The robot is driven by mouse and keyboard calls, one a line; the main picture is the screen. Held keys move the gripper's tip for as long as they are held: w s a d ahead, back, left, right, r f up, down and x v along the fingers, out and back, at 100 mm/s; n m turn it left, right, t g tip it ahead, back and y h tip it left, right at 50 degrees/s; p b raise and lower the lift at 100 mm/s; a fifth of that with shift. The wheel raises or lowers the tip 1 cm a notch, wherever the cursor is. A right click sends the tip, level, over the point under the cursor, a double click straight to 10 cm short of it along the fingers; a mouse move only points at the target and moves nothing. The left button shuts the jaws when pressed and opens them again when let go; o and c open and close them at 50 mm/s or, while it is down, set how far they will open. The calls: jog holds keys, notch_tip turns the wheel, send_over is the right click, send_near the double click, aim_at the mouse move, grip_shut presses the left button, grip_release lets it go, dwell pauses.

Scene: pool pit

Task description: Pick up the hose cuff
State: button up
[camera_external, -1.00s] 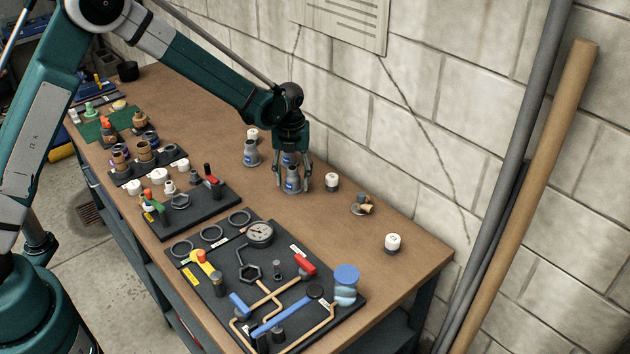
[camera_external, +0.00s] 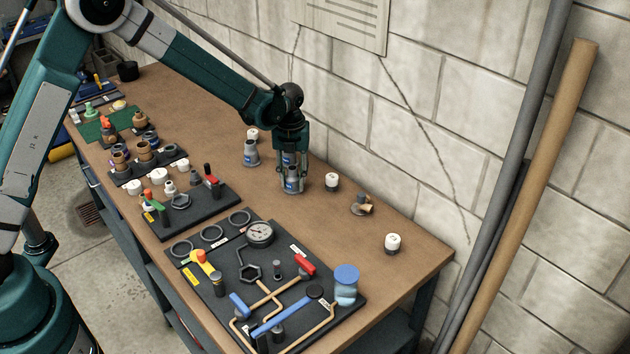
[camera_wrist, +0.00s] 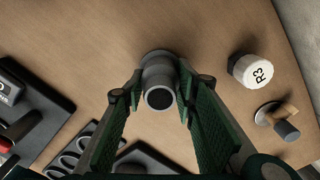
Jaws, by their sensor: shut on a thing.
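In the wrist view the green-padded fingers of my gripper (camera_wrist: 160,98) close on the cuff from left and right. The cuff's lower edge appears to be on or very near the bench top.
White-capped pieces (camera_external: 332,181) (camera_external: 393,243) and a small brass-and-grey fitting (camera_external: 362,204) stand to the right. A black board with gauge and pipes (camera_external: 225,268) lies in front. The block wall rises behind the bench.

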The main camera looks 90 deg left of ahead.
jog(key=shift+r, duration=0.15)
jog(key=shift+r, duration=4.85)
jog(key=w+d+n+b, duration=0.1)
jog(key=w+d, duration=0.3)
jog(key=d, duration=1.1)
jog(key=shift+w+d+r+n, duration=0.2)
jog(key=shift+d+n, duration=0.1)
jog(key=shift+n, duration=0.1)
jog(key=shift+f, duration=3.2)
jog(key=shift+f, duration=1.85)
